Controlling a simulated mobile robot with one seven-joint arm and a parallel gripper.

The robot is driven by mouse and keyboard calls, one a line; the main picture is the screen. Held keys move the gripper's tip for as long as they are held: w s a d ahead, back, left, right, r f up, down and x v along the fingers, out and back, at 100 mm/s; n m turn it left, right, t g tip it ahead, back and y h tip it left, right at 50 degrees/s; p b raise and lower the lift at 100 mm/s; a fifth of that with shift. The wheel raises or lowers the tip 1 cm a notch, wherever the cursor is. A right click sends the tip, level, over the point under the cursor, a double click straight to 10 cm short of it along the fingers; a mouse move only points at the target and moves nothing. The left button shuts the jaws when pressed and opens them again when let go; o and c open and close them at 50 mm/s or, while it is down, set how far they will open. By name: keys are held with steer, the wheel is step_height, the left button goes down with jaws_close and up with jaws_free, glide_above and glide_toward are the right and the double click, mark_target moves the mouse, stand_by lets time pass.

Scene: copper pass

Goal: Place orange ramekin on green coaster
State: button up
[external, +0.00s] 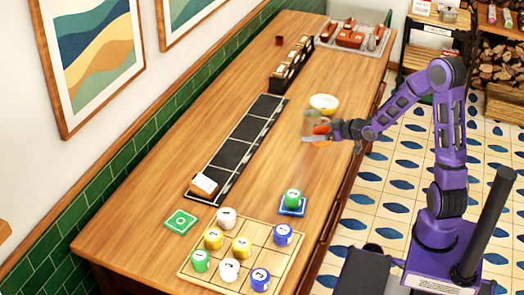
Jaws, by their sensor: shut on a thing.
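The orange ramekin (321,129) is at my gripper (317,132), over the right part of the wooden table. My gripper is shut on it. The fingers hide part of it, and I cannot tell its exact height above the table. The green coaster (181,221) lies flat at the table's near left, with a pale mark in its middle and nothing on it. My gripper is well away from it, farther back and to the right.
A wooden board (188,274) with several numbered cups stands right of the coaster. A green cup (292,197) sits on a blue coaster (299,212). A dark slate strip (240,140) runs along the table.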

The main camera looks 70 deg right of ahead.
steer(key=w+a+r+n+y, duration=0.2)
steer(key=w+a, duration=0.1)
steer(key=w, duration=0.4)
steer(key=w+a+r+n+y, duration=0.1)
steer(key=w+a+r+y, duration=0.1)
steer(key=w+a, duration=0.3)
steer(key=n+g+y, duration=0.5)
steer(key=n+y, duration=0.4)
steer(key=n, duration=0.1)
glide_above(185, 221)
step_height(185, 221, down, 8)
steer(key=shift+d+f, duration=0.1)
steer(key=shift+f, duration=0.1)
steer(key=shift+f+b, duration=0.55)
steer(key=shift+f, duration=1.55)
